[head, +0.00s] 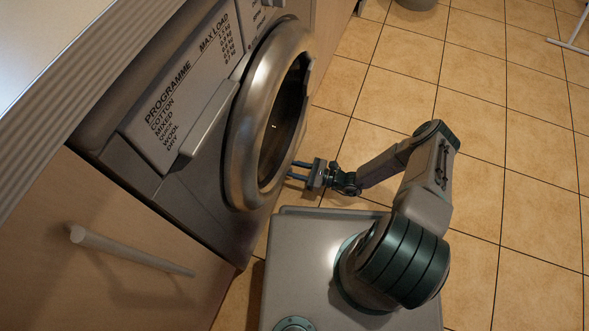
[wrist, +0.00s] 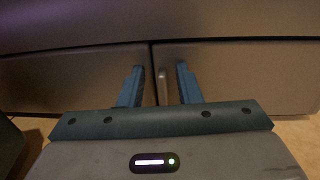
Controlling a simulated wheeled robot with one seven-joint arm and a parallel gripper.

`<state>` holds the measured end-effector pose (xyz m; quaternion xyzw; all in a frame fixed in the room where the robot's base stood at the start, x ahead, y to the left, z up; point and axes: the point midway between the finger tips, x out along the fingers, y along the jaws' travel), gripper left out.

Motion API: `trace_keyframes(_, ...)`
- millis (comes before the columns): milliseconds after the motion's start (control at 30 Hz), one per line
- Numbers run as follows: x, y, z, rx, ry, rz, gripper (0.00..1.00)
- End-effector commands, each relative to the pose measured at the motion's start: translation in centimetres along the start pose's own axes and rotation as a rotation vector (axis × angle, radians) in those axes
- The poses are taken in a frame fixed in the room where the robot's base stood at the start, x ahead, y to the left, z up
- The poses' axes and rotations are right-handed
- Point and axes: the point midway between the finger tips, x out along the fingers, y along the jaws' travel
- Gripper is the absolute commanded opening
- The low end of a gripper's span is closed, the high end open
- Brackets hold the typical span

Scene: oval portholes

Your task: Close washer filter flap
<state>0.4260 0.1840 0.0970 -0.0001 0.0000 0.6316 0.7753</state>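The washer (head: 205,190) is a dark grey front-loader on the left, with a round metal-rimmed door (head: 250,125). My gripper (head: 298,171) is low at the washer's front, beside the lower right of the door ring, pointing left at the machine. In the wrist view, its two blue fingers (wrist: 160,78) are apart, with no object clearly gripped. A lower front panel (wrist: 70,80) with a dark vertical seam lies ahead of them. A small pale upright piece (wrist: 163,88) shows between the fingers, just right of the seam. Which part is the filter flap, and its angle, I cannot tell.
A wooden cabinet front (head: 130,240) with a bar handle (head: 130,250) is left of the washer, under a worktop (head: 70,50). The tiled floor (head: 480,110) to the right is largely clear. A grey round object (head: 416,3) stands at the far top.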

Motion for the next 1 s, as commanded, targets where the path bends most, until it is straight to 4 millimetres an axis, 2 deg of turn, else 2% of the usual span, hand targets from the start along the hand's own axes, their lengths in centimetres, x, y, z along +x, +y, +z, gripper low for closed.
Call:
trace_keyframes(167,-0.5,0.0,0.1,0.0,0.001,0.0,0.31)
trace_keyframes(267,-1.6,0.0,0.2,-0.001,0.001,-0.001,0.31)
trace_keyframes(700,-11.0,0.0,0.1,-0.001,0.002,-0.001,0.31)
trace_keyframes(833,-12.7,0.0,0.0,0.0,0.002,0.0,0.31)
trace_keyframes(1000,-13.7,0.1,0.0,0.0,-0.001,0.002,0.31)
